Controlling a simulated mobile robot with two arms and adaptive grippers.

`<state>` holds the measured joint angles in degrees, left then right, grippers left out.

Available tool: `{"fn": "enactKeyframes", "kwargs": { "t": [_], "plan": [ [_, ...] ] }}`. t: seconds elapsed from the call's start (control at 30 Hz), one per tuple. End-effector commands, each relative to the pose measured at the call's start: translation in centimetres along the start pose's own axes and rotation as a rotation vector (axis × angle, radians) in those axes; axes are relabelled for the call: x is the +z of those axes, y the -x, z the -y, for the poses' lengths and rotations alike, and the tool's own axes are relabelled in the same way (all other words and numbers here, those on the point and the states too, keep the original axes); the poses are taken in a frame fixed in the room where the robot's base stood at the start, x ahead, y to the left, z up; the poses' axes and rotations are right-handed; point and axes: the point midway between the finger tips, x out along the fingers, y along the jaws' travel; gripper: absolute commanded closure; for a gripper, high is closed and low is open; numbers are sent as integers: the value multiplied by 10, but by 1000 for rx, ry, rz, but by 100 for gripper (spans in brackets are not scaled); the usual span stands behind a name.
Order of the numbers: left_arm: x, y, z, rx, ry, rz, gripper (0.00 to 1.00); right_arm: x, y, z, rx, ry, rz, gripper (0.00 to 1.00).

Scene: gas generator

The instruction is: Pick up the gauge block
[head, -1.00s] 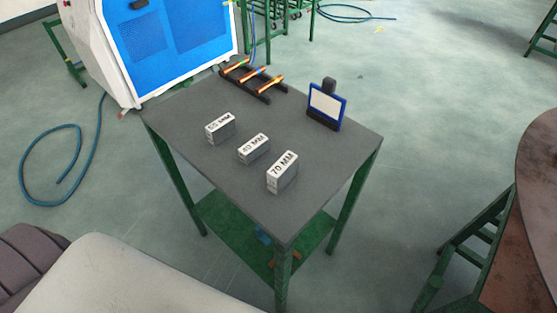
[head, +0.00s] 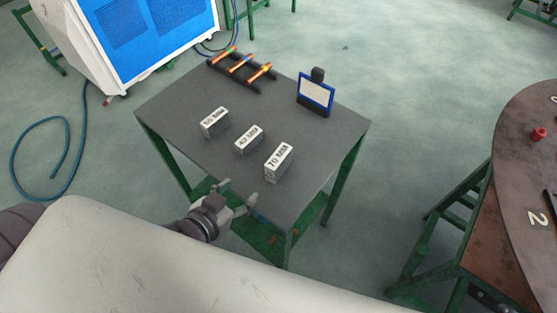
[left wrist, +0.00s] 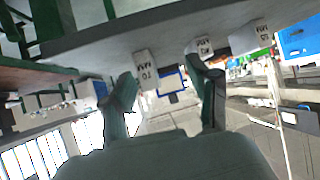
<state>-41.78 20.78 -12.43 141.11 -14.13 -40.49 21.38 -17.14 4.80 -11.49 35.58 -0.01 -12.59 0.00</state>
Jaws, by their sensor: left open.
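Three grey gauge blocks with white labelled tops stand in a row on the dark table (head: 185,125). The 70 MM block (head: 278,163) is nearest me, the middle block (head: 248,139) has a label that looks like 40 or 42 MM, and the left block (head: 214,122) has a label too small to read surely. My left gripper (head: 238,194) is open and empty at the table's near edge, apart from the blocks. In the tilted left wrist view, the 70 MM block (left wrist: 147,72) shows between the open fingers, beyond them.
A blue-framed display (head: 316,95) and a black rack with orange-copper rods (head: 240,67) stand at the back of the table. A white and blue machine (head: 130,40) is at the upper left. A round brown table (head: 520,150) is at the right.

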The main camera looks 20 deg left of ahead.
Motion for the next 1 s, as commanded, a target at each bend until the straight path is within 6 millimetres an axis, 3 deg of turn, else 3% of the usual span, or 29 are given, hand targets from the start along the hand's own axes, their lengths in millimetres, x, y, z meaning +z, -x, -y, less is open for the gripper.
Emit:
{"fn": "enactKeyframes", "kwargs": {
  "t": [0.27,0.6,1.0],
  "plan": [
    [-28,8,-22,101,-1,-167,40,-2,2,5,-6,-1,-2,60],
    [-41,-51,-28,103,0,-172,40,-2,13,6,-8,-2,-1,60],
    [-48,-91,-32,102,0,-169,40,-2,24,4,-5,-3,1,60]
  ]
}}
